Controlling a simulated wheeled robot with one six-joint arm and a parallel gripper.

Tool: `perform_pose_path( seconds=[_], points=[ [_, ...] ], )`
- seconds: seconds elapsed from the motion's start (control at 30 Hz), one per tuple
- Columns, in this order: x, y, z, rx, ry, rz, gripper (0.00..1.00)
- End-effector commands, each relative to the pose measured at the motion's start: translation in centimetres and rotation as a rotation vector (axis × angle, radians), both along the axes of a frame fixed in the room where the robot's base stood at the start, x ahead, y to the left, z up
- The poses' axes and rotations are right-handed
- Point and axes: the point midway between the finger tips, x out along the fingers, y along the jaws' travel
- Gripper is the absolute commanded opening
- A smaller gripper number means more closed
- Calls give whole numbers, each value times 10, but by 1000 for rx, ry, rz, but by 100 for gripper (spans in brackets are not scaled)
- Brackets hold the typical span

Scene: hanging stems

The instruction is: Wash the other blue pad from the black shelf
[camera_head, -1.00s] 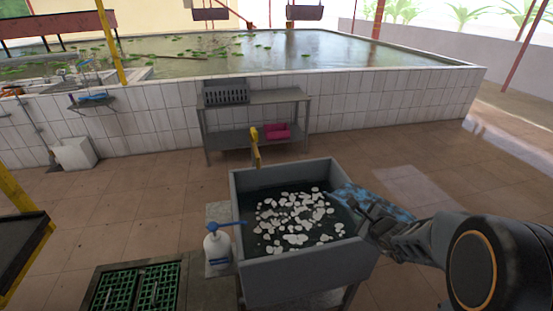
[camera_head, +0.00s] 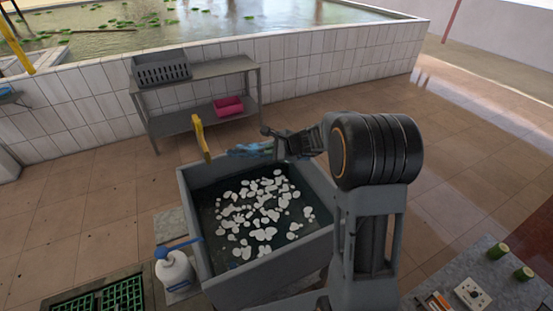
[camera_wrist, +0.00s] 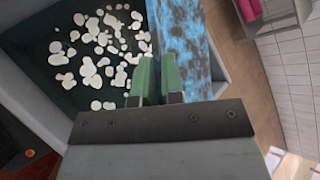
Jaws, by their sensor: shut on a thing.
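The blue pad (camera_head: 252,149) is blue with dark mottling. My gripper (camera_head: 282,144) is shut on it and holds it by the far rim of the grey sink (camera_head: 187,215). In the wrist view the pad (camera_wrist: 184,35) runs up from the green fingers of my gripper (camera_wrist: 158,75), along the inner side of the basin. Whether the pad touches the rim or the water cannot be told. A black shelf is not clearly in view.
A yellow tap (camera_head: 201,137) stands at the sink's far left edge. A counter (camera_head: 455,277) is at lower right.

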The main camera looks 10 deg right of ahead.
Motion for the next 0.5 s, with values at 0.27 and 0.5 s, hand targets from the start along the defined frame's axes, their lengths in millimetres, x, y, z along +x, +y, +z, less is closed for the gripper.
perform_pose_path(
  seconds=[0.27,0.5],
  points=[
    [16,-15,-43,36,172,210,0],
    [16,-25,-62,41,211,246,0]
  ],
)
